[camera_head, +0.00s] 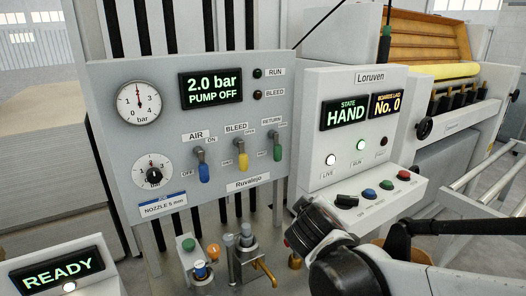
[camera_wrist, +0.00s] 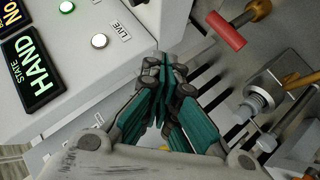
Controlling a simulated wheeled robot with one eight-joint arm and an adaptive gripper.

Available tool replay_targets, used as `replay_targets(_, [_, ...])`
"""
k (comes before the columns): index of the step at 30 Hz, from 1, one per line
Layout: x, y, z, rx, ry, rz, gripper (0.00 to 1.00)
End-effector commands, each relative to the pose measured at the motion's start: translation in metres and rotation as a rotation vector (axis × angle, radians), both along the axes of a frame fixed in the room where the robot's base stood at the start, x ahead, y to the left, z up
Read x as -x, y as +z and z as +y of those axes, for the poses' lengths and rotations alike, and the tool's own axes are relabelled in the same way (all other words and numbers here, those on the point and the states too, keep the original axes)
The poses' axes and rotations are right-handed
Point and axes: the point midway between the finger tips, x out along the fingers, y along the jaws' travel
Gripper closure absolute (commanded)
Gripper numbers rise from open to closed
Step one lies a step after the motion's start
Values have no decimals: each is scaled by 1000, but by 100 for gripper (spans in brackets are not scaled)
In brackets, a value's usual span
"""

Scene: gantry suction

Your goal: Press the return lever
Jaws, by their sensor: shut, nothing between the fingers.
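The return lever (camera_head: 277,152) has a green handle. It is the rightmost of three levers on the grey Ruvalejo panel, under the RETURN label, and its handle hangs down. I cannot make it out in the wrist view. My gripper (camera_wrist: 164,65) has dark grey and teal fingers brought together and empty, by the edge of the Loruven box in the wrist view. In the head view my dark wrist and arm fill the lower right, below and right of the lever, apart from it. The fingertips are hard to make out there.
A blue AIR lever (camera_head: 203,172) and a yellow BLEED lever (camera_head: 242,160) stand left of the green one. The Loruven box (camera_head: 310,98), with its HAND display, juts out at right. Valves and knobs (camera_head: 246,240) stand below the panel. The panel display reads PUMP OFF (camera_head: 210,90).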

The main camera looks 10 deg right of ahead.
Motion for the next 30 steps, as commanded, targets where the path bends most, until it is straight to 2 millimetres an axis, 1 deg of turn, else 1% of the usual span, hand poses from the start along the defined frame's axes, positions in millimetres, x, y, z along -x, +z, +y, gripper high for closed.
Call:
replay_targets(1, [-12,12,1,54,20,-16,100])
replay_targets(8, [-57,47,14,314,117,-94,100])
replay_targets(12, [-81,64,30,471,181,-139,100])
replay_targets(18, [-105,81,58,679,269,-194,100])
replay_targets(20, [-107,79,69,726,290,-205,100])
replay_targets(21, [-107,73,79,749,303,-211,100])
replay_targets(24, [-99,57,94,769,308,-215,100])
replay_targets(27, [-95,51,101,775,307,-215,100])
replay_targets(30, [-93,50,104,777,305,-215,100])
